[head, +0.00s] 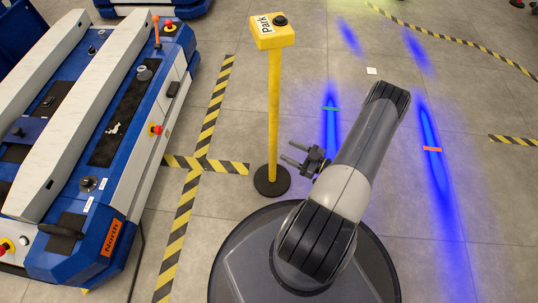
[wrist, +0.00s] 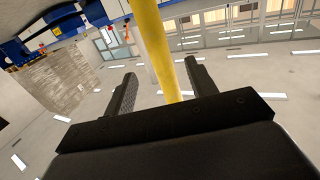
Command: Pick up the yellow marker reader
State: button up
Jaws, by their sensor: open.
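No thing in view is plainly a marker reader. The one free-standing yellow thing is a post (head: 273,115) with a yellow box (head: 272,38) on top, labelled "Park" and bearing a black button; I cannot tell if it is the reader. My gripper (head: 286,151) is open and empty, to the right of the post's lower half, its fingers pointing left. In the wrist view the yellow post (wrist: 155,45) shows beyond and between the open fingers (wrist: 160,70), tilted in the picture. I cannot tell how far away it is.
A blue and white lift cart (head: 120,170) marked "North" stands at the left, with small items on it. Yellow-black tape (head: 208,120) crosses the floor beside the post. The post's round black base (head: 271,181) is near my base. Blue-lit floor at the right is mostly clear.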

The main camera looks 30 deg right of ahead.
aim_at(271, 143)
jog(key=b+x, duration=0.2)
jog(key=x, duration=0.6)
jog(key=shift+w+a+f, duration=0.1)
jog(key=shift+w+a, duration=0.1)
jog(key=shift+w+a+b, duration=0.25)
jog(key=shift+w+b, duration=0.05)
jog(key=shift+w, duration=0.2)
grip_shut()
dwell(0.9)
